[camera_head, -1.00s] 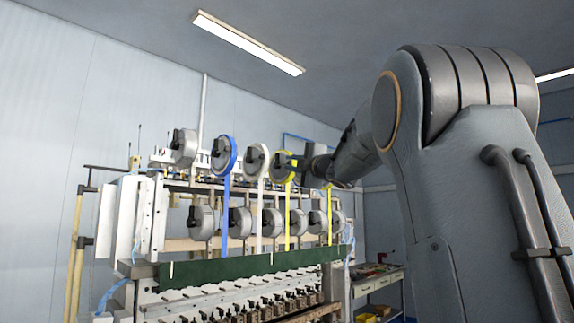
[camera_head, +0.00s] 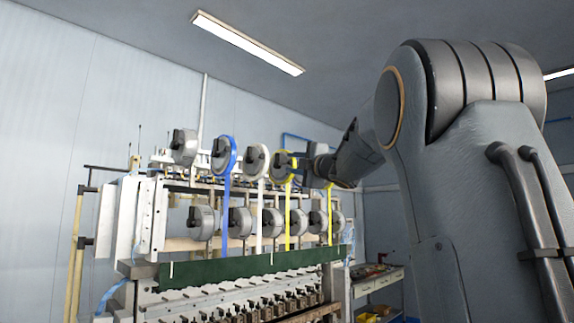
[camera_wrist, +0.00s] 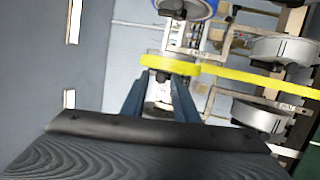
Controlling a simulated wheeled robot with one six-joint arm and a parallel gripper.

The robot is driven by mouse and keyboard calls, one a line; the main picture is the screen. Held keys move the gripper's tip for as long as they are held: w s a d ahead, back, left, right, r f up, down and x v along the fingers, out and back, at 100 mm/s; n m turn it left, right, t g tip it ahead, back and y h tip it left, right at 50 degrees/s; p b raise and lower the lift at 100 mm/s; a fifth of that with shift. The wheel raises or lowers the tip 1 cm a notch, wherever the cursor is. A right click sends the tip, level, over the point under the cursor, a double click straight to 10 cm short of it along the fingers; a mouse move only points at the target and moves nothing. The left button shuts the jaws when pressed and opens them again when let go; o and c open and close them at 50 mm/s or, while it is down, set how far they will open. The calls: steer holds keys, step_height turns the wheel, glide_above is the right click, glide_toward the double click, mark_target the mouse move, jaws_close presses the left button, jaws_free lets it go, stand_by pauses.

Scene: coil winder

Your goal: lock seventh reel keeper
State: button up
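A reel with a yellow rim and yellow tape (camera_head: 281,177) sits in the upper row of the winder. It also shows in the wrist view (camera_wrist: 205,70). A dark keeper (camera_wrist: 163,75) is at its hub, on the side facing my gripper. My gripper (camera_head: 297,165) is right at this reel. In the wrist view, my two bluish fingers (camera_wrist: 163,79) reach to the keeper, one on each side of it. Whether they press on it is too small to tell. I cannot tell which reel counts as the seventh or whether this keeper is turned to lock.
To the left in the upper row are a white reel (camera_head: 256,161), a blue reel (camera_head: 223,156) and a grey reel (camera_head: 184,147). A bench with drawers (camera_head: 378,280) stands at the right.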

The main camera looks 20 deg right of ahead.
steer(key=s, duration=0.7)
steer(key=shift+s+d, duration=0.15)
steer(key=shift+d, duration=0.1)
stand_by(0.4)
stand_by(0.4)
